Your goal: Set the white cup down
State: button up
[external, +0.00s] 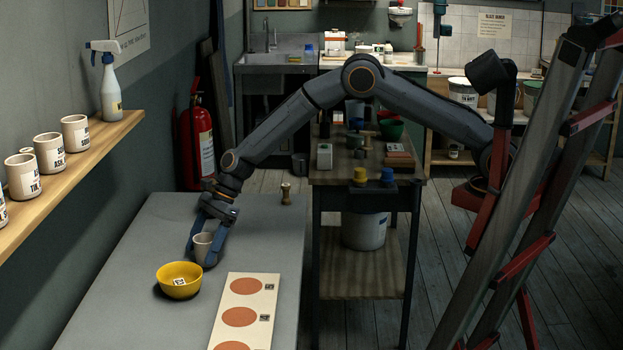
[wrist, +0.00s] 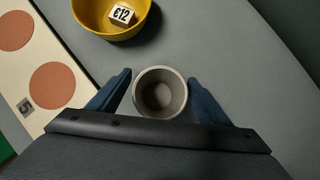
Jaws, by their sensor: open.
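The white cup (external: 202,246) stands upright on the grey table (external: 265,215), behind the yellow bowl, and looks greyish. In the wrist view the cup (wrist: 160,93) is seen from above, and its inside looks empty. My gripper (external: 207,250) is open and low over the table, with the cup between its fingers. In the wrist view the gripper's (wrist: 160,92) two blue fingers are on either side of the cup, with a narrow gap visible at the right one.
A yellow bowl (external: 178,284) is close in front of the cup; a price block (wrist: 122,15) shows in it. A cream board (external: 262,285) with orange discs lies to the right. A small wooden item (external: 286,194) stands at the back. The table's left part is clear.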

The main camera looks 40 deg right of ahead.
jog(key=b+v, duration=0.1)
jog(key=v, duration=0.9)
jog(key=shift+b, duration=0.35)
jog(key=s+d+n+h, duration=0.1)
jog(key=d+n, duration=0.2)
jog(key=d, duration=0.8)
jog(key=s+d+r+n+t+h, duration=0.1)
jog(key=d+n+h, duration=0.15)
jog(key=d, duration=0.85)
jog(key=s+d+n, duration=0.1)
jog(key=d+n, duration=0.2)
jog(key=d, duration=0.7)
jog(key=s+d+n+h, duration=0.1)
jog(key=s+d+n, duration=0.4)
jog(key=s+d, duration=0.3)
jog(key=s+d+f+n+h, duration=0.1)
jog(key=s+d+n+h, duration=0.1)
jog(key=s+d+n, duration=0.3)
jog(key=s+d, duration=0.4)
jog(key=d, duration=0.5)
jog(key=shift+s+f, duration=0.2)
jog(key=shift+s, duration=0.05)
